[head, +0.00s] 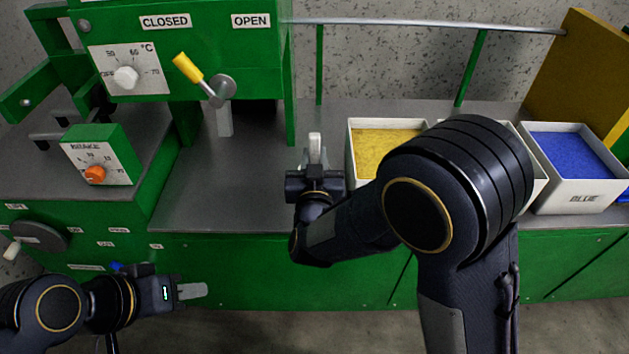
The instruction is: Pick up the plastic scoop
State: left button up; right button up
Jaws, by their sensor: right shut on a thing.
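My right gripper (315,152) is above the grey worktop, just left of the bin of yellow material. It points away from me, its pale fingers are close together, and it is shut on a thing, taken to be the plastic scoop. The scoop's shape cannot be made out, as the gripper hides it. My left gripper (193,291) is low at the left, in front of the green cabinet and well apart from the worktop. Its fingers are seen side-on, so their gap cannot be told.
A white bin of yellow material (349,158) and a white bin of blue material (568,198) stand on the worktop (235,195). My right arm partly covers the bins. A green machine with a yellow-handled lever (188,68) stands at left. The worktop left of my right gripper is clear.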

aim_at(314, 147)
grip_shut()
jog(key=shift+r, duration=0.25)
jog(key=r, duration=0.1)
jog(key=r+p, duration=0.1)
jog(key=r, duration=0.1)
jog(key=shift+s+r, duration=0.2)
jog(key=shift+r, duration=0.05)
jog(key=s+r+p, duration=0.1)
jog(key=s+r, duration=0.1)
jog(key=r, duration=0.1)
jog(key=s+r+p, duration=0.1)
jog(key=s+r, duration=0.1)
jog(key=shift+s+r, duration=0.4)
jog(key=s+r+p, duration=0.2)
jog(key=s+r, duration=0.1)
jog(key=s, duration=0.6)
jog(key=shift+w+d, duration=0.15)
